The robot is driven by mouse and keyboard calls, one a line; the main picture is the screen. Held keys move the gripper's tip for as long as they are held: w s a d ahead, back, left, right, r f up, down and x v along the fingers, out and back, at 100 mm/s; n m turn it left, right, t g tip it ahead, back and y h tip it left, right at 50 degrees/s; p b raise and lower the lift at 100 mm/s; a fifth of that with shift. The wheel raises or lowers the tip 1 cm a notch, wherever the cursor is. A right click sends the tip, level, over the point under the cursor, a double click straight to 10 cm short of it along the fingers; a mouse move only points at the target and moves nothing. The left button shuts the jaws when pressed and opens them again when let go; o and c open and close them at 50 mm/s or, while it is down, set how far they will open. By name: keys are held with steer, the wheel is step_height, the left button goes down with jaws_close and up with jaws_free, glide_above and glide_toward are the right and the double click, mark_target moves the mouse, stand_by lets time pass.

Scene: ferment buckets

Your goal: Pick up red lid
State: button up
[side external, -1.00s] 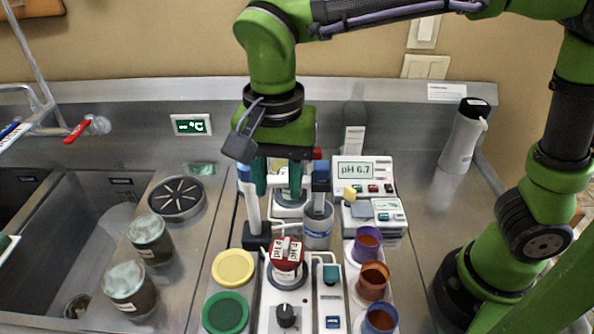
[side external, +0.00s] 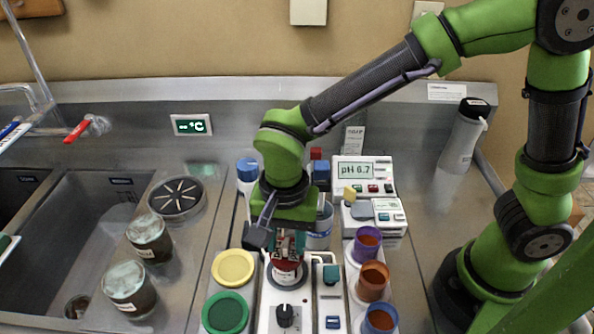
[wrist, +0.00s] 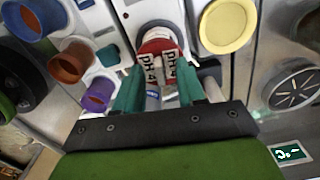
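The red lid (side external: 284,262) sits on a jar on the white stirrer unit in the front middle, partly hidden by my gripper in the side view. In the wrist view the red lid (wrist: 158,45) shows with white "pH 4" labels on it. My gripper (side external: 288,240) is over the jar, pointing down, with teal fingers. In the wrist view my gripper (wrist: 159,68) is open, its fingertips apart near the lid's two sides. Nothing is held between them. I cannot tell whether the fingertips touch the lid.
A yellow lid (side external: 233,267) and a green lid (side external: 225,312) lie left of the stirrer. Purple, orange and blue-rimmed cups (side external: 372,279) stand close on the right. A pH meter (side external: 362,172) stands behind.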

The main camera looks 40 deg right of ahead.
jaws_close()
steer(key=shift+r, duration=0.15)
stand_by(0.4)
